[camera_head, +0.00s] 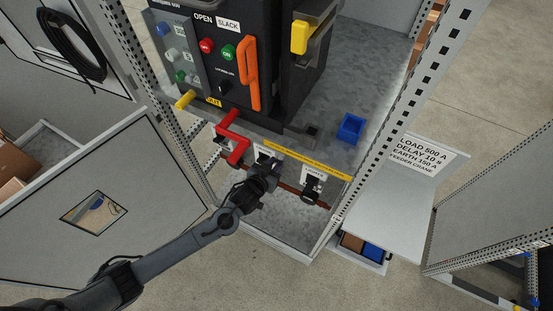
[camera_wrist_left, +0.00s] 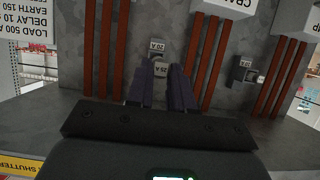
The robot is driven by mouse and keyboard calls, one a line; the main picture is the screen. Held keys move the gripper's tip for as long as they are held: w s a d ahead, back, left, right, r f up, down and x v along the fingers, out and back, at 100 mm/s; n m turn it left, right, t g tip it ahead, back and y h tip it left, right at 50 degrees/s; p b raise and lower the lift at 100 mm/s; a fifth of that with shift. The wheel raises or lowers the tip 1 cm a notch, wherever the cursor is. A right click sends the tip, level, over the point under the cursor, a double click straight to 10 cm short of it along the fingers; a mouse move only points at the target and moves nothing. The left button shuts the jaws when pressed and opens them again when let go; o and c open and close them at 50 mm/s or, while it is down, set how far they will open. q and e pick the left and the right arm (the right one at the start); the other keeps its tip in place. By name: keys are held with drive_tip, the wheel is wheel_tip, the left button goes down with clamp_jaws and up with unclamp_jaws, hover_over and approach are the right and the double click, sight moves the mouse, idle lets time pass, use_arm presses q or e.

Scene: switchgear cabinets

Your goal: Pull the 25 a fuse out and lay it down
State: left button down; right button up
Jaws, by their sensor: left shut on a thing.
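My left gripper (camera_head: 265,172) reaches to the lower part of the open cabinet, below the yellow strip. In the left wrist view its two dark fingers (camera_wrist_left: 162,80) are shut on a small grey fuse (camera_wrist_left: 161,69) marked 25 A. The fuse is in front of the grey panel, under a small label (camera_wrist_left: 157,45). I cannot tell whether it is still seated in its holder. In the head view the gripper hides the fuse. My right gripper is in neither view.
A grey side table (camera_head: 395,195) is at the right. Brown-red bars (camera_wrist_left: 210,60) flank the fuse. Another small fitting (camera_wrist_left: 243,68) is on the panel to the right. A red handle (camera_head: 233,146) is left of the gripper.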

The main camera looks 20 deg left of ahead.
use_arm(q)
drive_tip(key=s+p, duration=0.1)
drive_tip(key=s, duration=0.7)
drive_tip(key=shift+s+a, duration=0.25)
drive_tip(key=shift+s, duration=0.1)
idle(0.4)
drive_tip(key=shift+s, duration=0.1)
idle(0.4)
drive_tip(key=f+v, duration=0.1)
drive_tip(key=v, duration=0.9)
drive_tip(key=shift+s, duration=0.3)
idle(0.6)
